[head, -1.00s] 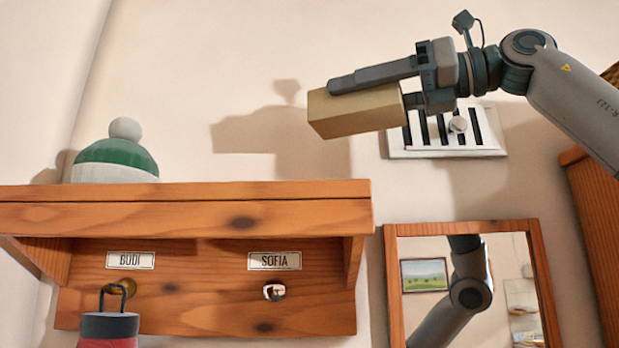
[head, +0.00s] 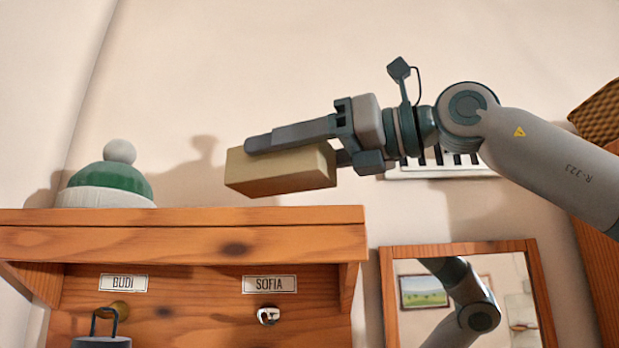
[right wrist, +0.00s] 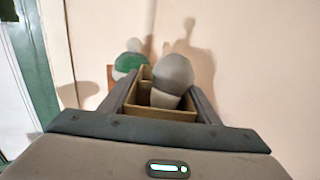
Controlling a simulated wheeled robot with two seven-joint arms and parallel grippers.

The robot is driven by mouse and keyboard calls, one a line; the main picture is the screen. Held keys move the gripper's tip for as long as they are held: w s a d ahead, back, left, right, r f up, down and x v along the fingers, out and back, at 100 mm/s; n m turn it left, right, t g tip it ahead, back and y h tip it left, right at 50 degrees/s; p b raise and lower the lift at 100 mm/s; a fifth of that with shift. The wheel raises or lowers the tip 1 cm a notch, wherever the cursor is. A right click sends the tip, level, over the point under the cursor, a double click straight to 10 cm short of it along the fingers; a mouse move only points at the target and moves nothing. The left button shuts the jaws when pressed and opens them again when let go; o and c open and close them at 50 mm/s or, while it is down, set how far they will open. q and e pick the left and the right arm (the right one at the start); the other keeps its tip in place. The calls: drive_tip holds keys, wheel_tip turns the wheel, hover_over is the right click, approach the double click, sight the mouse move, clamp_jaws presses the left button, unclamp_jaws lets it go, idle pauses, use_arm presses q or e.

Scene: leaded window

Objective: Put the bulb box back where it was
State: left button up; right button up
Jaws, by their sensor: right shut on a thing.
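The bulb box (head: 285,172) is a tan cardboard box, held roughly level above the right part of the wooden shelf (head: 180,243). My right gripper (head: 262,148) is shut on it, one finger along its near side and the other mostly hidden behind it. In the right wrist view the box (right wrist: 160,113) is open at the top, between both fingers. A grey rounded bulb shape (right wrist: 173,75) sticks up from it. My left gripper is out of view.
A green and white knit hat (head: 108,182) sits on the shelf's left end. Below are BUDI and SOFIA labels and knobs, with something dark hanging at BUDI. A white slotted wall panel (head: 440,165) and a framed mirror (head: 388,300) are to the right.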

sight(282, 183)
drive_tip(key=shift+a+f, duration=0.2)
drive_tip(key=shift+f, duration=0.35)
drive_tip(key=shift+d+f+p, duration=0.1)
drive_tip(key=shift+f+p, duration=0.45)
drive_tip(key=shift+f, duration=0.35)
drive_tip(key=shift+d+f, duration=0.2)
drive_tip(key=shift+f, duration=0.4)
drive_tip(key=shift+a, duration=0.25)
drive_tip(key=shift+f, duration=0.2)
drive_tip(key=o, duration=1.1)
drive_tip(key=shift+d, duration=0.1)
